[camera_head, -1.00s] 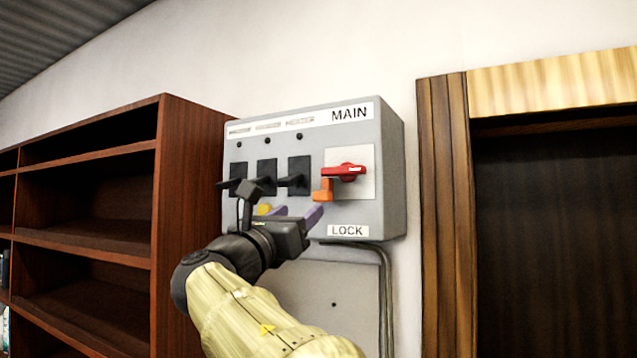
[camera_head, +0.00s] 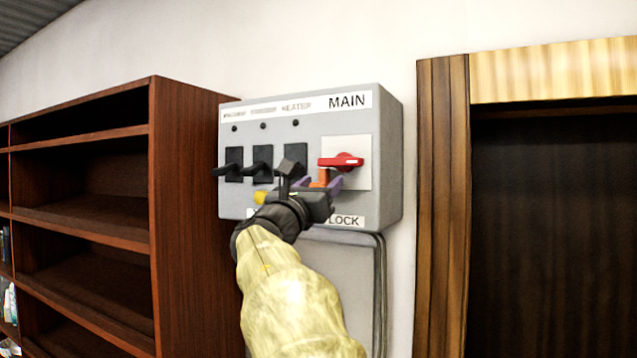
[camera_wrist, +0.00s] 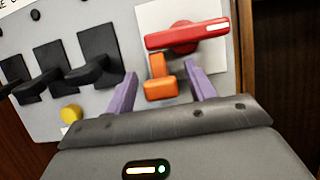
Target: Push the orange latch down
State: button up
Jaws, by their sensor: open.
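In the head view the latch (camera_head: 319,179) is partly hidden behind my gripper (camera_head: 318,186). The red handle (camera_head: 341,161) lies about level. In the wrist view my gripper (camera_wrist: 160,88) is open, with one purple finger to the left of the latch and the other to its right. The latch shows between the fingers, with a gap on each side. I cannot tell whether the fingertips touch the panel.
Black switches (camera_head: 234,164) stick out at the left of the panel (camera_head: 390,150). A yellow button (camera_wrist: 71,114) is at lower left. A brown shelf (camera_head: 195,200) stands left of the panel, and a wooden door frame (camera_head: 443,200) stands to the right.

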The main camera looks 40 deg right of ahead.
grip_shut()
notch_tip(320, 180, down, 5)
jog(key=b, duration=0.5)
jog(key=shift+w, duration=0.1)
jog(key=shift+c, duration=1.4)
grip_release()
jog(key=shift+o, duration=1.4)
jog(key=shift+r, duration=0.1)
jog(key=shift+a, duration=0.1)
